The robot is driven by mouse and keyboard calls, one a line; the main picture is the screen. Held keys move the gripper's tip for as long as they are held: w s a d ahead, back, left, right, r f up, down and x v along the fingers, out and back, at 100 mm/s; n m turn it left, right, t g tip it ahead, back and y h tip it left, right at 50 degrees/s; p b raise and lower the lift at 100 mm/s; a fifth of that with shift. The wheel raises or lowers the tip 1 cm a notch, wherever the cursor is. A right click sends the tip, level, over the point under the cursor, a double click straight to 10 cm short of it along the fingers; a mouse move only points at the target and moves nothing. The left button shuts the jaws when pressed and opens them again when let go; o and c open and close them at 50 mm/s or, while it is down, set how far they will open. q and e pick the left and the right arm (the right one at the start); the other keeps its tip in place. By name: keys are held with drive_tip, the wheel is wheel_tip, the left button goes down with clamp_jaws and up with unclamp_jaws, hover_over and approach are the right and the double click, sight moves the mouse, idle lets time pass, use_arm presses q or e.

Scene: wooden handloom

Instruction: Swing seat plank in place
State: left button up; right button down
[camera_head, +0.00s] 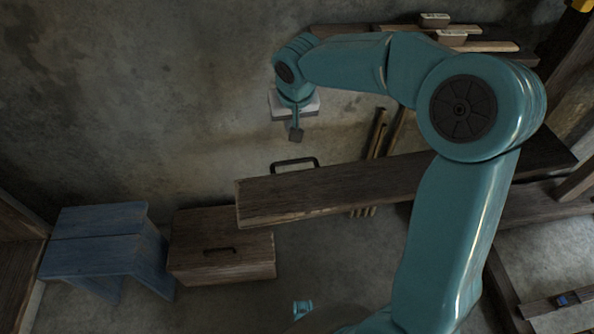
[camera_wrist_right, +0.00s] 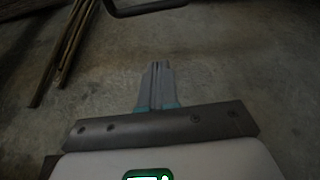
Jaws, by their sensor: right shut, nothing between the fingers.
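The seat plank (camera_head: 330,190) is a long dark wooden board lying across the middle of the head view. Its left end is free near the wooden chest; its right part passes behind my right arm. A black loop handle (camera_head: 295,164) shows at its far edge; I cannot tell how it is fixed. What looks like the same handle shows at the top of the right wrist view (camera_wrist_right: 145,9). My right gripper (camera_head: 296,136) is shut and empty, apart from the plank and beyond the handle, near the wall. Its closed fingers also show in the wrist view (camera_wrist_right: 158,68). My left gripper is not visible.
A blue bench (camera_head: 98,222) and a wooden chest (camera_head: 220,258) with a dark handle stand at the left. Wooden sticks (camera_head: 378,133) lean behind the plank. A wall shelf (camera_head: 480,44) holds small pieces. Loom beams are at the right. Bare floor lies in front of the plank.

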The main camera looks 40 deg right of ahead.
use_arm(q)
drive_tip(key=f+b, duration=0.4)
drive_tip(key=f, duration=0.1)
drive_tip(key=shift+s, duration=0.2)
use_arm(e)
wheel_tip(320, 180, down, 9)
drive_tip(key=s+d, duration=0.1)
drive_tip(key=shift+f, duration=0.1)
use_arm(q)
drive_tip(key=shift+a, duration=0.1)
use_arm(e)
drive_tip(key=shift+s, duration=0.15)
